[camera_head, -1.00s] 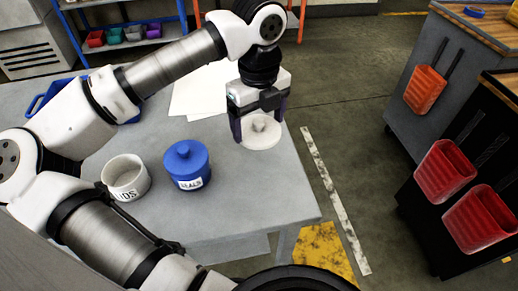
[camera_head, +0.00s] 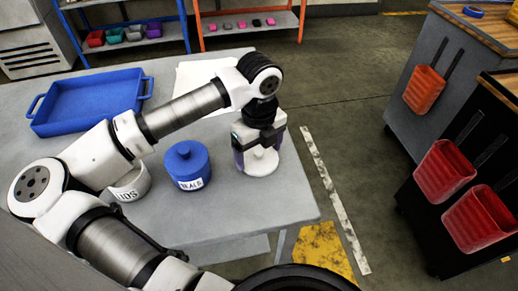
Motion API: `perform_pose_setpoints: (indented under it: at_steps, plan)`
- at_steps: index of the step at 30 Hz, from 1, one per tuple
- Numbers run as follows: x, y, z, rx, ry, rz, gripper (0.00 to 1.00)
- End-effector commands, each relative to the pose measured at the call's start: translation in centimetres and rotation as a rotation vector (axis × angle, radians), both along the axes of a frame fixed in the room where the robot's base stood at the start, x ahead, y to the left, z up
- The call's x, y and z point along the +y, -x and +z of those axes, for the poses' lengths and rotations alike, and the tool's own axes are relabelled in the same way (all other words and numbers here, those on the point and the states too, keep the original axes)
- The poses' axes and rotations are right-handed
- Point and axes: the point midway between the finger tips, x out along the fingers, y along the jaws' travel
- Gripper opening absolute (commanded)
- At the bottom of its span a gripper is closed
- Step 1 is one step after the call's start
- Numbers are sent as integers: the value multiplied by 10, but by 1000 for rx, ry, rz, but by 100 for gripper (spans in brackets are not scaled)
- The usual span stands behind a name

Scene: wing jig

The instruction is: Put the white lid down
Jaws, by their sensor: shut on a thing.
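The white lid (camera_head: 259,164) is a round disc with a knob on top, at the right part of the grey table (camera_head: 235,215). My gripper (camera_head: 257,155) is above it, pointing down, with its fingers closed on the lid at the knob. The lid is low over the table; I cannot tell whether it touches the surface. A white open pot (camera_head: 131,190) with dark lettering stands at the left, partly hidden by my arm. A blue lidded pot (camera_head: 187,166) with a white label stands between that pot and my gripper.
A blue tray (camera_head: 88,105) lies at the table's back left. White paper (camera_head: 195,75) lies at the back, partly behind my arm. The front right of the table is clear up to its edge. Carts with red bins (camera_head: 444,172) stand at the right.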

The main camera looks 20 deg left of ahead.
Motion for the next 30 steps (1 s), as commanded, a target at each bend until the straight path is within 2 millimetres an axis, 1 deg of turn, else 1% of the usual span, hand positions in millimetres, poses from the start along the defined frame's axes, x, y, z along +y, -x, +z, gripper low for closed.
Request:
perform_pose_setpoints:
  at_steps: [3,4,7,14,17,19,23,27,30]
  plan:
    - [0,0,-4,-1,-1,0,62]
    - [0,0,-3,0,0,0,87]
    - [0,0,-2,0,0,0,100]
    - [0,0,-1,0,0,0,100]
    - [0,0,3,0,0,0,100]
    - [1,-1,9,-2,-3,1,100]
    - [0,-1,35,-4,-4,-1,100]
    - [0,-1,67,-4,-4,0,100]
    - [0,-1,87,-2,-3,0,100]
